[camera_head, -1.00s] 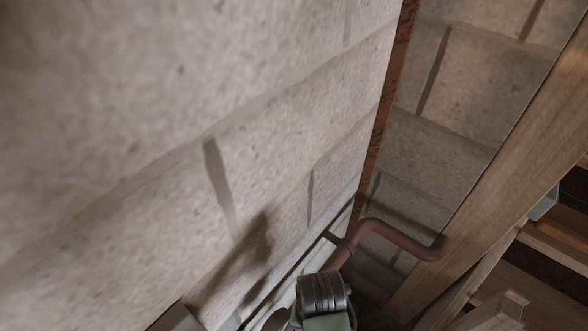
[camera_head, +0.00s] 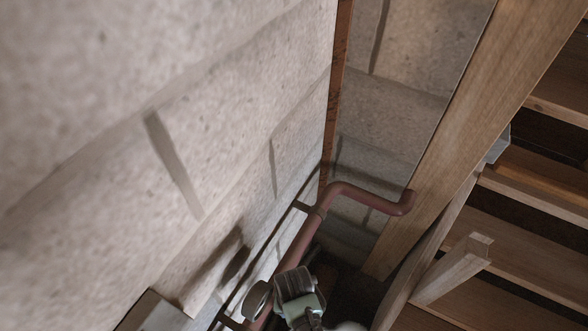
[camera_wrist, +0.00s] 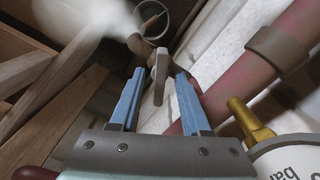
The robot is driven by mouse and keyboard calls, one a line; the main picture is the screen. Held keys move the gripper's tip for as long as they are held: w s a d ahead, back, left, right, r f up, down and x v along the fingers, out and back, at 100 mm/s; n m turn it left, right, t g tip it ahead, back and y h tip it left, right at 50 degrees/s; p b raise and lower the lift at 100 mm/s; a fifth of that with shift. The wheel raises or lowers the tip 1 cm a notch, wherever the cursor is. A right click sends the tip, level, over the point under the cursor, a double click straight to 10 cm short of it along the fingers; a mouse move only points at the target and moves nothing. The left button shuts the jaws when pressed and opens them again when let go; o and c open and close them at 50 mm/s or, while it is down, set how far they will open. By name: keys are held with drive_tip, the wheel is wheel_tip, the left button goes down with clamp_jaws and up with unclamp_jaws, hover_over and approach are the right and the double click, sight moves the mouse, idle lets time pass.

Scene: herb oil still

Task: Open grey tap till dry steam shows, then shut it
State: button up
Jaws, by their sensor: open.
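In the wrist view a grey tap lever (camera_wrist: 160,72) stands between the blue fingertips of my gripper (camera_wrist: 159,82). The fingers are apart, one on each side of the lever; I cannot tell if either touches it. Beyond the lever is a round grey fitting (camera_wrist: 134,43) with an open pipe end near it. A white steam plume (camera_wrist: 85,15) spreads at the top left, looking thick and cloudy. In the head view the tap and my gripper's fingers are not seen; part of my arm is at the bottom.
A red-brown pipe (camera_head: 296,248) runs along the block wall (camera_head: 120,150) and bends toward a wooden post (camera_head: 440,150). Wooden steps or shelves (camera_head: 530,220) are at the right. In the wrist view a brass fitting (camera_wrist: 247,119) and a gauge marked "bar" (camera_wrist: 290,160) sit close at right.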

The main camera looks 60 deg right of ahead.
clamp_jaws()
drive_tip(key=shift+r, duration=0.1)
idle(0.4)
drive_tip(key=shift+w+m+p, duration=0.1)
drive_tip(key=shift+m+p, duration=0.7)
drive_tip(key=shift+m, duration=0.5)
drive_tip(key=shift+m+p, duration=0.65)
drive_tip(key=shift+m, duration=1.05)
drive_tip(key=shift+w, duration=0.1)
unclamp_jaws()
